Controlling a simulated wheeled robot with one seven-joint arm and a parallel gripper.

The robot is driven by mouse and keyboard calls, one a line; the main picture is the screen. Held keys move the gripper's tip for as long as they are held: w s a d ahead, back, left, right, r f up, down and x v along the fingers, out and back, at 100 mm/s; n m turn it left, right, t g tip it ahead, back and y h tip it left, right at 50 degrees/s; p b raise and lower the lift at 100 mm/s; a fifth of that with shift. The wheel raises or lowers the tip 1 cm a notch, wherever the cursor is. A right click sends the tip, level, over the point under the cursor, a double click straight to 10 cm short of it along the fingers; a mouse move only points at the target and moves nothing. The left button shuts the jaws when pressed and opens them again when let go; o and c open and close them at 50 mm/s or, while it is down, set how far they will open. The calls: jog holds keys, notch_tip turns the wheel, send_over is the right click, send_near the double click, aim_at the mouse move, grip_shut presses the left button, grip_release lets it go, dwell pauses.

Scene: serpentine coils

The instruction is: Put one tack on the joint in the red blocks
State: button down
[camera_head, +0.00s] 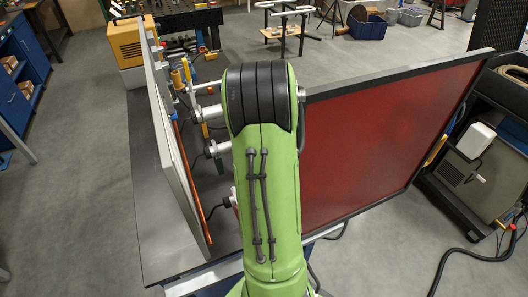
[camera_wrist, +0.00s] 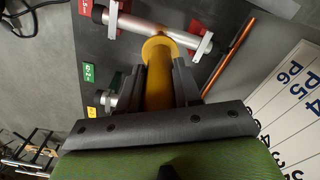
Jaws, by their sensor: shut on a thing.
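My gripper (camera_wrist: 160,85) is shut on a yellow tool (camera_wrist: 158,75) with a round front end, in the wrist view. The tool's end overlaps the middle of a silver tube (camera_wrist: 130,22); I cannot tell whether they touch. The tube rests in two pale blocks, one at the left (camera_wrist: 112,20) and one at the right (camera_wrist: 203,46), beside red plates (camera_wrist: 197,27). No joint line shows on the tube, and the tool covers its middle. In the head view my green arm hides the gripper and most of the work area.
In the wrist view a copper-coloured rod (camera_wrist: 229,56) and a white lettered board (camera_wrist: 293,95) lie to the right. A green tag (camera_wrist: 88,72) and a yellow tag (camera_wrist: 91,112) are left. In the head view a dark-framed red screen (camera_head: 375,135) stands right, an upright panel (camera_head: 170,140) left.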

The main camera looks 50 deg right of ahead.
jog(key=shift+s+a+f, duration=0.1)
jog(key=shift+a+f, duration=0.05)
jog(key=shift+f, duration=0.2)
jog(key=shift+w+d+r+p, duration=0.15)
jog(key=shift+r+p, duration=0.4)
jog(key=shift+r, duration=0.1)
jog(key=shift+w+d+r+p, duration=0.1)
jog(key=shift+r+p, duration=0.4)
jog(key=shift+r, duration=0.1)
jog(key=shift+s+r+p, duration=0.1)
jog(key=shift+r+p, duration=0.45)
jog(key=shift+r, duration=1.85)
